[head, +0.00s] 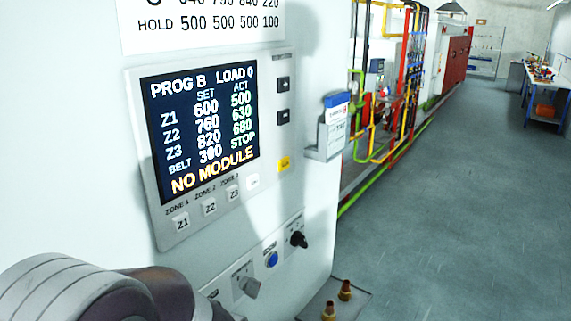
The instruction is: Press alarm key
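A control panel (170,232) is set in the white cabinet wall at left. White keys Z1 (183,223), Z2 (209,207) and Z3 (233,194) lie below the screen. Part of my arm shows at the lower left, apart from the yellow key in the picture. Neither gripper is in view.
Below the panel are a blue button (271,259), a black knob (298,239) and a grey knob (249,287). A small holder (333,128) juts from the cabinet's right edge. Pipework stands behind; open grey floor (450,220) lies at right.

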